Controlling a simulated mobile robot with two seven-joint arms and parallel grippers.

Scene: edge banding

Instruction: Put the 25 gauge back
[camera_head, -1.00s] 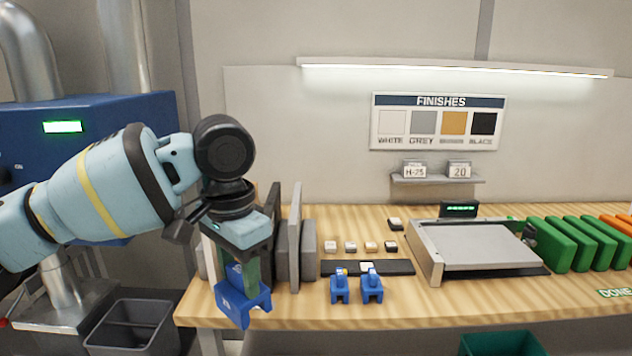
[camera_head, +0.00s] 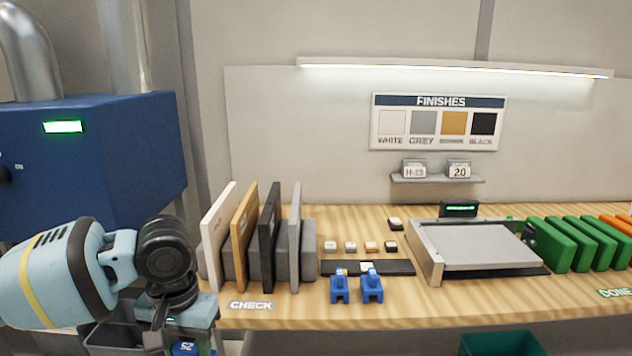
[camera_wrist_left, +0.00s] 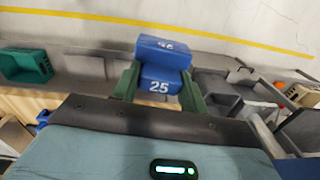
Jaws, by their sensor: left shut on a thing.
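The blue 25 gauge (camera_wrist_left: 160,82) is between the green fingers of my left gripper (camera_wrist_left: 161,74), with the number 25 facing the wrist camera. In the head view my left gripper (camera_head: 186,342) is at the bottom edge, in front of the bench's left end. Only a small blue part of the gauge (camera_head: 184,349) shows there; the rest is cut off. Two other blue gauges (camera_head: 340,289) (camera_head: 371,288) stand upright side by side on the bench front, right of the panels. My right gripper is not in view.
Upright panels (camera_head: 217,235) stand in a rack at the bench's left, behind a CHECK label (camera_head: 251,305). A dark strip (camera_head: 391,267) lies behind the standing gauges. A grey tray-like device (camera_head: 474,248) and green blocks (camera_head: 552,243) are further right. Bench front between label and gauges is clear.

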